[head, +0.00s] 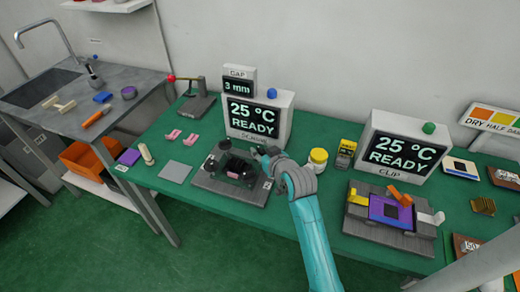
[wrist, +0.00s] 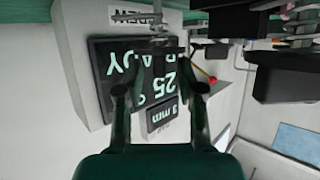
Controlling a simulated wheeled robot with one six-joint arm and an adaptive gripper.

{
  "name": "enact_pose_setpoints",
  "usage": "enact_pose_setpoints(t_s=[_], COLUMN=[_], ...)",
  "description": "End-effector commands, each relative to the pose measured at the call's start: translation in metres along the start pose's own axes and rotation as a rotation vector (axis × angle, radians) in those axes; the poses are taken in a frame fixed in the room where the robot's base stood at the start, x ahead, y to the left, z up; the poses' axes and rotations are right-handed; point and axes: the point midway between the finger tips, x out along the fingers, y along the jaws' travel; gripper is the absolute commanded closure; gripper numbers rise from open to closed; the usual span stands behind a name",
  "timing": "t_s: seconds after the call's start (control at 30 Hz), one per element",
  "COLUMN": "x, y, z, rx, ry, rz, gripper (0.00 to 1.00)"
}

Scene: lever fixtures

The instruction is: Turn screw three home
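The screw fixture (head: 232,178) is a grey base with a dark clamp frame on the green table, in front of a display labelled SCREW (head: 257,115) that reads 25 °C READY. A small pinkish piece shows inside the frame. My gripper (head: 262,155) is at the fixture's back right corner. In the wrist view my gripper's fingertips (wrist: 159,46) point at a small grey metal part (wrist: 157,24), seen against the display. Whether they touch or hold it is unclear. The screws' numbers cannot be read, so I cannot tell which one is screw three.
A gap box (head: 238,80) reading 3 mm sits on the display. A yellow-white jar (head: 317,160) and a yellow-black box (head: 345,154) stand right of my arm. The clip fixture (head: 390,220) is further right. A grey plate (head: 175,172) lies left.

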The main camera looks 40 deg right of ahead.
Motion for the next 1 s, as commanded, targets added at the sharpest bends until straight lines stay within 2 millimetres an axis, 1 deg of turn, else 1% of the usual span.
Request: enact_pose_setpoints(t_s=[0.03, 0.17, 0.47, 0.5, 0.53, 0.63, 1.0], x=[0.0051, 0.0129, 0.0149, 0.0149, 0.0148, 0.0148, 0.0148], y=[-0.0002, -0.0002, -0.0002, -0.0002, -0.0002, -0.0002, -0.0009], z=[-0.0003, 0.0, 0.0, 0.0, 0.0, 0.0001, 0.0], rx=[0.0, 0.0, 0.0, 0.0, 0.0, -0.001, 0.004], ry=[0.0, -0.001, 0.0, 0.0, 0.0, 0.0, 0.0], rz=[0.0, 0.0, 0.0, 0.0, 0.0, 0.0, 0.014], gripper=[0.62, 0.62, 0.62, 0.68, 0.75, 1.0, 1.0])
